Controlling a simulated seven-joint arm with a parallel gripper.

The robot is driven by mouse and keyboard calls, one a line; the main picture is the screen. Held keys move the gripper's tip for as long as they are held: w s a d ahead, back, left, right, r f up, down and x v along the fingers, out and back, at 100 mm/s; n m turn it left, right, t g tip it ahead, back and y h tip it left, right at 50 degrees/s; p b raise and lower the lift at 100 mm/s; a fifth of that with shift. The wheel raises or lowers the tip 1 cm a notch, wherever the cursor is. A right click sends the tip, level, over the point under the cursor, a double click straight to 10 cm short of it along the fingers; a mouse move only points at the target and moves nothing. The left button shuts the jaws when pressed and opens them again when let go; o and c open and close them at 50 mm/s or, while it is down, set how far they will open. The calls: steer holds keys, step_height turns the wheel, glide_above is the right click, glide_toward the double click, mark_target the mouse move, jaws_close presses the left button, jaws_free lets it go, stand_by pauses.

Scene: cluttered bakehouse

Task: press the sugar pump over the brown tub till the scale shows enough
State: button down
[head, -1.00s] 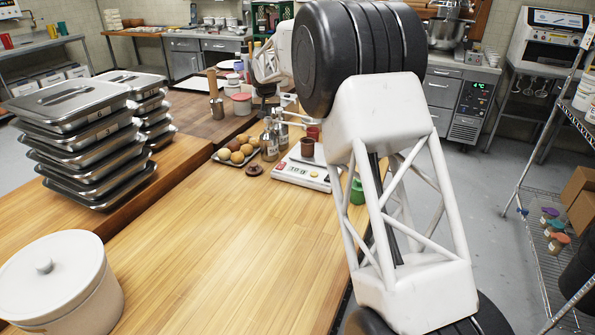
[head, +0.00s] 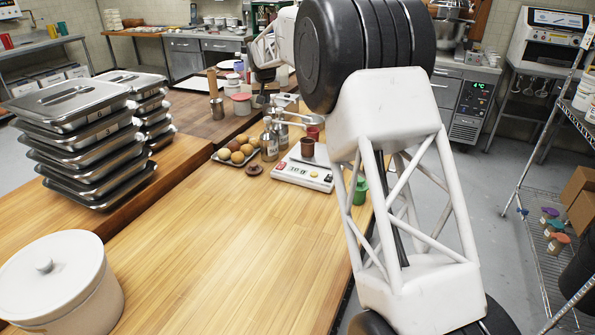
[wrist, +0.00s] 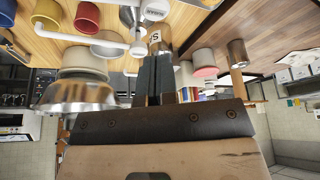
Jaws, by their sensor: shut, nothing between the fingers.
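The brown tub (head: 307,147) stands upright on the white scale (head: 288,177), whose display digits are too small to read surely. Just behind and left of it are metal pump bottles, one in front (head: 269,147) and one behind with a pale spout (head: 292,122) reaching right toward the tub. Near the fingertips there, a label reading S (wrist: 155,37) and a white pump spout (wrist: 108,38) show; contact cannot be told.
A tray of round buns (head: 236,151) lies left of the bottles, with a small brown lid (head: 255,170) in front. A green container (head: 360,190) stands right of the scale. Stacked steel pans (head: 85,150) and a white crock (head: 62,280) stand left. The front counter is clear.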

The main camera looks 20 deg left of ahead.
steer(key=shift+r, duration=0.7)
steer(key=shift+d+r, duration=0.2)
steer(key=shift+d, duration=0.25)
steer(key=s+d+r+m, duration=0.1)
steer(key=s+d+r, duration=0.35)
steer(key=d, duration=1.05)
steer(key=s+d+r+m+h, duration=0.1)
steer(key=s+d+r, duration=0.4)
steer(key=d, duration=1)
steer(key=s+d+r+m, duration=0.1)
steer(key=s+d+r, duration=0.2)
steer(key=s+d, duration=0.8)
steer(key=s+d+f+m+h, duration=0.1)
steer(key=s+d+f, duration=0.1)
steer(key=s+d, duration=0.75)
steer(key=s+d+f+m, duration=0.1)
steer(key=s+d, duration=0.5)
steer(key=d, duration=0.7)
steer(key=s+d+f, duration=0.3)
steer(key=s, duration=0.4)
steer(key=s+d+f+g, duration=0.1)
steer(key=s+d+f, duration=0.2)
steer(key=s, duration=0.4)
steer(key=s+d+f+m, duration=0.1)
steer(key=s+d+f, duration=0.1)
steer(key=s+f, duration=0.2)
steer(key=s, duration=0.3)
steer(key=shift+d, duration=0.4)
